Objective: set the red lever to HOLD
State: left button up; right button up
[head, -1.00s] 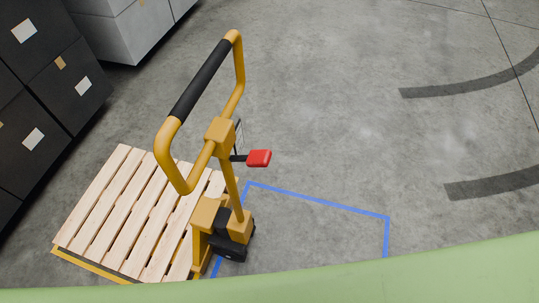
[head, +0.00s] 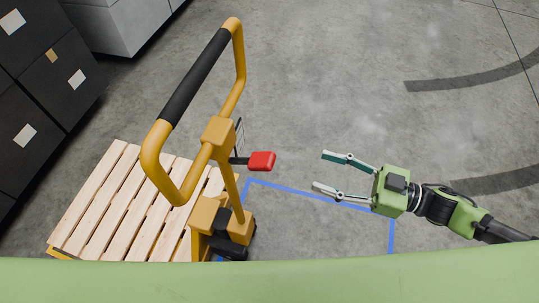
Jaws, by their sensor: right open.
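The red lever (head: 262,161) sticks out to the right from the yellow pallet jack's (head: 217,133) handle column on a short dark stem. A plate (head: 240,133) stands edge-on behind the stem, and its markings cannot be read, so I cannot tell which setting the lever is at. My right gripper (head: 334,172) is open and empty, to the right of the lever and apart from it. Its two fingers point left toward the lever. My left gripper is not in view.
The jack's black-gripped handle loop (head: 196,75) rises above the lever. A wooden pallet (head: 96,203) lies at the lower left. Dark boxes (head: 43,78) and a grey box (head: 118,22) stand at the upper left. A blue floor outline (head: 300,192) runs below. The floor right of the lever is open.

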aim_at(274, 162)
jog(key=shift+n+g+y, duration=0.3)
jog(key=shift+g, duration=0.2)
jog(key=p+x, duration=0.1)
jog(key=x, duration=0.3)
jog(key=s+r+p+x, duration=0.1)
jog(key=x, duration=0.3)
jog(key=s+r+p+x, duration=0.1)
jog(key=x, duration=0.3)
jog(key=shift+a, duration=0.5)
jog(key=shift+p+x, duration=0.4)
jog(key=shift+x, duration=0.45)
jog(key=shift+w+f, duration=0.1)
jog(key=shift+f, duration=0.05)
